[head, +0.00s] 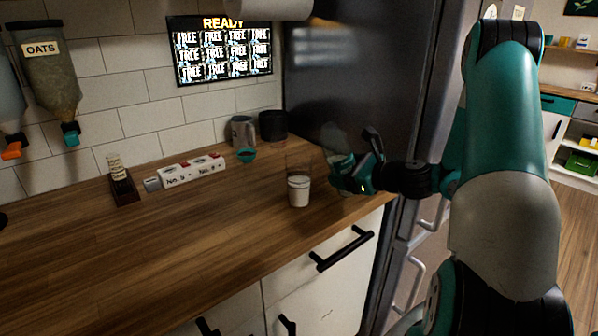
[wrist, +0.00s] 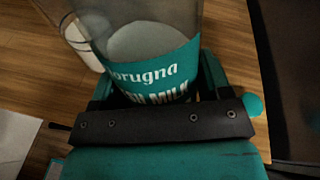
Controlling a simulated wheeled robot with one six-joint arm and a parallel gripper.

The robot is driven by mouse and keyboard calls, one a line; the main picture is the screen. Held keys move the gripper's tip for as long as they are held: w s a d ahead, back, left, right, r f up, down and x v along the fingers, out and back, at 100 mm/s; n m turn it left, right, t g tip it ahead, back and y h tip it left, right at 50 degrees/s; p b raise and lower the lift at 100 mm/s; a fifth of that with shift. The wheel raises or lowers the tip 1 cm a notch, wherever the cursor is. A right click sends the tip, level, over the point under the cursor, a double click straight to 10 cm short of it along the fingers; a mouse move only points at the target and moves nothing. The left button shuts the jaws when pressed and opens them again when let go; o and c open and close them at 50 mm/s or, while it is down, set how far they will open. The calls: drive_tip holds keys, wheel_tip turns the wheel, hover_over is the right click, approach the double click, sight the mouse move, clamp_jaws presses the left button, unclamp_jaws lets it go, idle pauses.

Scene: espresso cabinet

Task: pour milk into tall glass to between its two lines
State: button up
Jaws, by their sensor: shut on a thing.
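The tall glass (head: 299,190) stands upright near the front edge of the wooden counter, with white milk in its lower part and clear glass above. My gripper (head: 352,178) is just right of the glass, near the counter's right end. It is shut on a clear milk container with a teal label (wrist: 155,75), which has white milk inside. In the wrist view the glass (wrist: 82,40) shows at the upper left, beside the container. In the head view the container is mostly hidden by my gripper, so its tilt is unclear.
A grey metal cup (head: 243,131), a dark canister (head: 273,125) and a small teal bowl (head: 246,155) stand behind the glass. A dark fridge (head: 350,75) rises behind. The front left counter is clear.

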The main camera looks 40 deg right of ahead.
drive_tip(key=shift+f+m+t, duration=0.4)
drive_tip(key=shift+f, duration=0.15)
drive_tip(key=shift+w+a+m+t+y+b, duration=0.1)
drive_tip(key=shift+m+t+y+b, duration=0.2)
drive_tip(key=shift+y+b, duration=0.15)
drive_tip(key=b, duration=0.3)
drive_tip(key=b, duration=0.7)
drive_tip(key=shift+w+a+f+m+t, duration=0.1)
drive_tip(key=shift+f+m+t, duration=0.1)
drive_tip(key=shift+m+t, duration=0.2)
drive_tip(key=b, duration=0.3)
drive_tip(key=shift+a+r+m+b, duration=0.15)
drive_tip(key=shift+r+m+b, duration=0.15)
drive_tip(key=shift+b, duration=0.1)
